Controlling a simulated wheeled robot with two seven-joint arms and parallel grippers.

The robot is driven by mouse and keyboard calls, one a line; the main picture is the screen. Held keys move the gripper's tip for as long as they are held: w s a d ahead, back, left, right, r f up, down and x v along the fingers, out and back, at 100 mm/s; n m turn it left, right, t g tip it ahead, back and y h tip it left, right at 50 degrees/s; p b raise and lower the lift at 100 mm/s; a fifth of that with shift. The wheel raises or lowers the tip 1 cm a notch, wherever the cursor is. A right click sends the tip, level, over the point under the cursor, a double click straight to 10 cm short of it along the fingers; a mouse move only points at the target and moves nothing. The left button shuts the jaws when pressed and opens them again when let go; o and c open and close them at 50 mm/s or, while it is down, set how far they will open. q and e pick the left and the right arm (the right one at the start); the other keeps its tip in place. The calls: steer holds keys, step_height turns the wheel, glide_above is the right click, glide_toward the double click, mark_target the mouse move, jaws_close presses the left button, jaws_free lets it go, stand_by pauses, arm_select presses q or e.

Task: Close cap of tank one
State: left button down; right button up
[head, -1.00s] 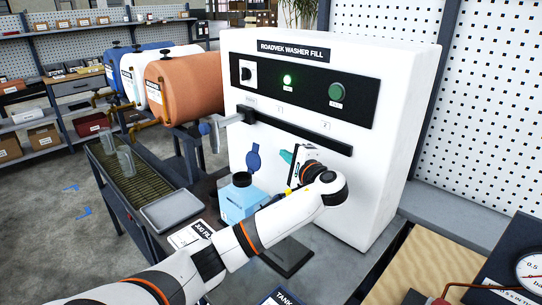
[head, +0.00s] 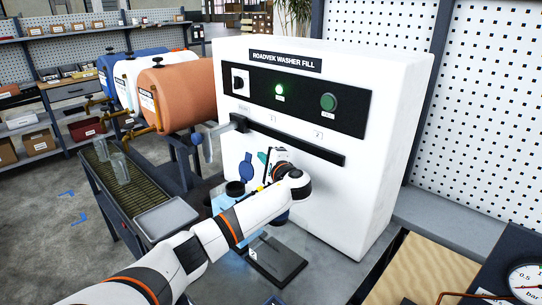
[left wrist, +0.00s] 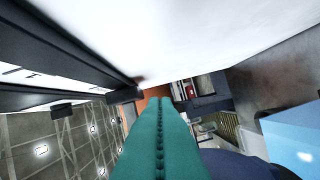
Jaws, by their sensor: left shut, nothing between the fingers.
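The light blue tank (head: 216,205) stands on the bench before the white machine, partly hidden by my left arm. Its dark neck opening (head: 235,188) shows. The dark blue cap (head: 246,169) stands upright behind the opening, hinged open. My left gripper (head: 263,157) has teal fingers pressed together and empty, just right of the cap near its top; I cannot tell whether they touch. In the left wrist view the shut fingers (left wrist: 160,140) fill the middle, with the dark blue cap (left wrist: 238,165) beside them and the light blue tank (left wrist: 293,140) at right. My right gripper is not in view.
The white washer-fill machine (head: 385,150) stands close behind the gripper, with a black rail (head: 300,146) above it. A dark plate (head: 278,262) lies on the bench right of the arm. A grey tray (head: 165,218) is at left.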

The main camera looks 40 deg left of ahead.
arm_select(q)
steer(key=s, duration=0.1)
steer(key=s+p, duration=0.1)
steer(key=shift+s+a+r, duration=0.1)
steer(key=shift+s+r, duration=0.2)
steer(key=shift+r, duration=0.05)
